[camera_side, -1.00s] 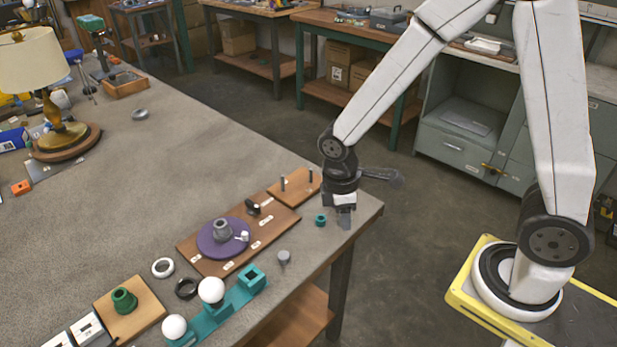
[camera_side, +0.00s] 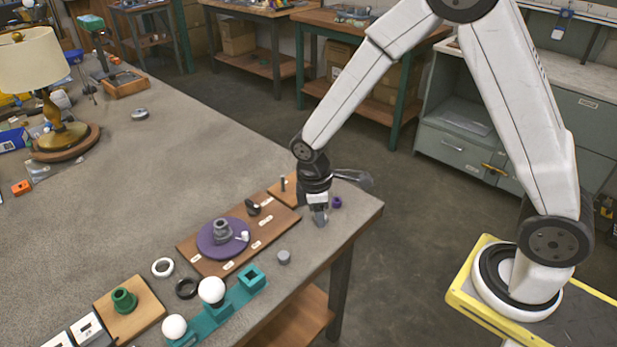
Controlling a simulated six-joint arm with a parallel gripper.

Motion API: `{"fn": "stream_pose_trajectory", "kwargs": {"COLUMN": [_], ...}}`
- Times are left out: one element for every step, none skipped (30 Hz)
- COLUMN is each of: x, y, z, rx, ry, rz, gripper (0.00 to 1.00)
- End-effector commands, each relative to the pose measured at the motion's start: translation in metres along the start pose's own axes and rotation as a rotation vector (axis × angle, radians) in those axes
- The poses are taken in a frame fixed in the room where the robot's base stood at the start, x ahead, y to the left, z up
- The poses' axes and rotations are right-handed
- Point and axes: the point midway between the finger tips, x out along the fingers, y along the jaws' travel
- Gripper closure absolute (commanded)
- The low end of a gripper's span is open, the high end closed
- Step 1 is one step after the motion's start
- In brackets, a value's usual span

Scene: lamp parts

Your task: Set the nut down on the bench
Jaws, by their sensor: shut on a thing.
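My gripper (camera_side: 320,217) points down low over the bench's near right corner and is shut on the nut. The fingers hide the nut, so its colour and whether it touches the bench cannot be told. The bench (camera_side: 200,165) is a wide grey top. A small purple ring-shaped part (camera_side: 337,202) stands just right of the fingers. A grey cylinder (camera_side: 284,257) stands to their lower left.
A wooden board (camera_side: 272,232) bears a purple disc (camera_side: 215,246) with a grey fitting. A smaller wooden block (camera_side: 288,186) lies behind my gripper. A teal holder (camera_side: 222,312) with white bulbs is at lower left. The bench edge is close on the right.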

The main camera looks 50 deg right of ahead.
Motion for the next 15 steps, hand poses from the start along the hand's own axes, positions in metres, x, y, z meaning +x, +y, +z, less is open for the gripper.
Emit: {"fn": "stream_pose_trajectory", "kwargs": {"x": [0.003, 0.005, 0.007, 0.008, 0.01, 0.014, 0.017, 0.02, 0.024, 0.027, 0.03, 0.033, 0.036, 0.039, 0.043], "y": [0.005, 0.008, 0.011, 0.014, 0.017, 0.018, 0.02, 0.021, 0.024, 0.025, 0.027, 0.029, 0.031, 0.033, 0.035], "z": [-0.006, -0.009, -0.014, -0.018, -0.021, -0.023, -0.026, -0.028, -0.031, -0.033, -0.035, -0.039, -0.041, -0.043, -0.046], "rx": [0.0, 0.0, 0.001, 0.001, 0.001, 0.001, 0.0, 0.0, 0.0, 0.001, 0.0, 0.001, 0.001, 0.001, 0.0], "ry": [0.0, -0.001, 0.0, 0.0, 0.0, -0.001, -0.001, -0.002, -0.001, -0.001, -0.002, -0.001, -0.002, -0.001, -0.002], "rz": [0.0, -0.001, 0.0, -0.001, 0.0, -0.001, -0.001, -0.001, -0.001, -0.001, -0.001, -0.001, -0.001, -0.001, -0.001], "gripper": [1.0, 1.0, 1.0, 1.0, 1.0, 1.0, 1.0, 1.0, 1.0, 1.0, 1.0, 1.0, 1.0, 1.0, 1.0]}}
